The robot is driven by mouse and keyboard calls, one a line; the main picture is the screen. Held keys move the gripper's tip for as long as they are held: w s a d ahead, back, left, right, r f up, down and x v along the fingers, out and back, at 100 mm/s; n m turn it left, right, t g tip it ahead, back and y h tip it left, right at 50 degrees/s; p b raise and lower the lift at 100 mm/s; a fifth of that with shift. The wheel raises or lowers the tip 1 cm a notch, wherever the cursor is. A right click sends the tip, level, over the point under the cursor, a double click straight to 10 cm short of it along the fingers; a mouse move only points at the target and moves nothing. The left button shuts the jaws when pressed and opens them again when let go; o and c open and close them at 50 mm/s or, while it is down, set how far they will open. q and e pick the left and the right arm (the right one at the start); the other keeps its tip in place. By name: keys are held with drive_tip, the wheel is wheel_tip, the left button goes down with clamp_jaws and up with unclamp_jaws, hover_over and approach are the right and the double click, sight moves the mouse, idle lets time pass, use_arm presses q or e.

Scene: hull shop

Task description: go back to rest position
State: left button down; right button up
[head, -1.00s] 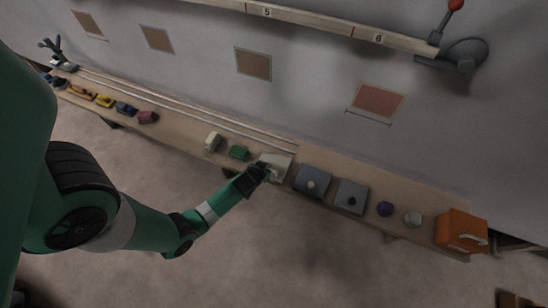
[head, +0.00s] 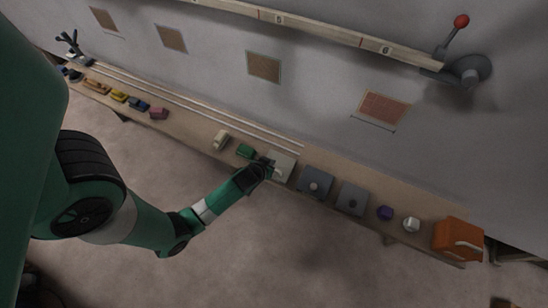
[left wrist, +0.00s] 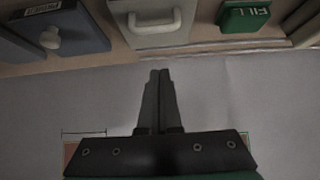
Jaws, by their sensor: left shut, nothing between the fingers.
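My left gripper (head: 268,169) is at the shelf in the head view, in front of a pale box (head: 283,166). In the left wrist view its two fingers (left wrist: 159,75) are together with nothing between them. The fingertips point toward the pale box (left wrist: 150,32) with a light handle, and a small gap shows between them. I cannot see my right gripper in either view.
The long wooden shelf (head: 190,126) holds a green block (head: 246,151), two grey boxes (head: 315,182), a purple piece (head: 385,212), a white knob (head: 411,224) and an orange box (head: 458,238). A red-tipped lever (head: 461,22) is on the wall. The floor in front is clear.

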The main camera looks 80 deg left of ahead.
use_arm(q)
drive_tip(key=shift+v, duration=0.75)
use_arm(e)
drive_tip(key=shift+r, duration=0.3)
